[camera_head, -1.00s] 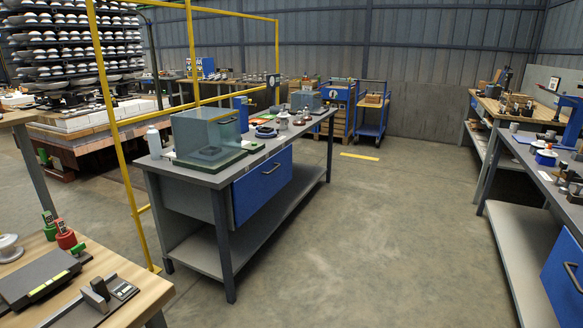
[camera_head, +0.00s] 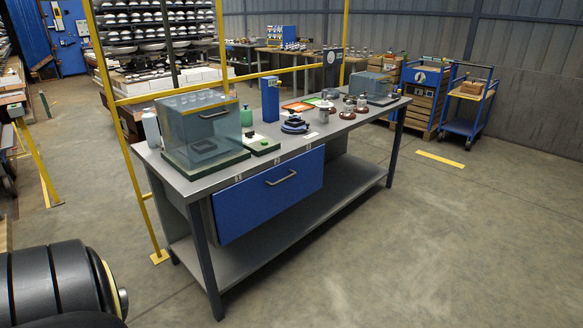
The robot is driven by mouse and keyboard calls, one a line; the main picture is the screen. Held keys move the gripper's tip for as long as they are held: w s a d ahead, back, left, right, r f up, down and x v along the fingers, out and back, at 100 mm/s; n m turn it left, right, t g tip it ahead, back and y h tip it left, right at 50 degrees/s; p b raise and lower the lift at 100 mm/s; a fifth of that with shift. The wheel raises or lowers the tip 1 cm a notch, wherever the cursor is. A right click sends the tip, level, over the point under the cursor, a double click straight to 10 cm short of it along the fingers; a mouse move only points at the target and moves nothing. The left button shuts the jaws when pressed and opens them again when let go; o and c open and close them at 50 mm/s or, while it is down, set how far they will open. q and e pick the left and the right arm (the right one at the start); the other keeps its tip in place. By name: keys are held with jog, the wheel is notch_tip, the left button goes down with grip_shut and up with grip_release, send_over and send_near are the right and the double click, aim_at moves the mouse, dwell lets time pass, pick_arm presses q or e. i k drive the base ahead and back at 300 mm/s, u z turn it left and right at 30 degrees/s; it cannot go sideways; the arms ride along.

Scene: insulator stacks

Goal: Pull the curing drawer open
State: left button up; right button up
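The blue drawer (camera_head: 268,194) hangs under the top of the grey workbench (camera_head: 330,134), at its left half. It looks shut, its front close to flush with the bench. A grey bar handle (camera_head: 281,178) sits near the top middle of the drawer front. No label that I can read marks it as the curing drawer. Neither of my grippers is in view. A dark rounded part at the lower left looks like a piece of my own arm, and it is well apart from the bench.
On the bench stand a clear box (camera_head: 203,130), a blue block (camera_head: 270,99) and several small insulators. A yellow frame post (camera_head: 137,185) rises at the bench's left end. A blue cart (camera_head: 468,105) stands at the back right. The floor before the bench is clear.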

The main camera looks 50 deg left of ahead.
aim_at(238, 208)
jog(key=u, duration=0.75)
jog(key=i, duration=1.3)
jog(key=u, duration=1.3)
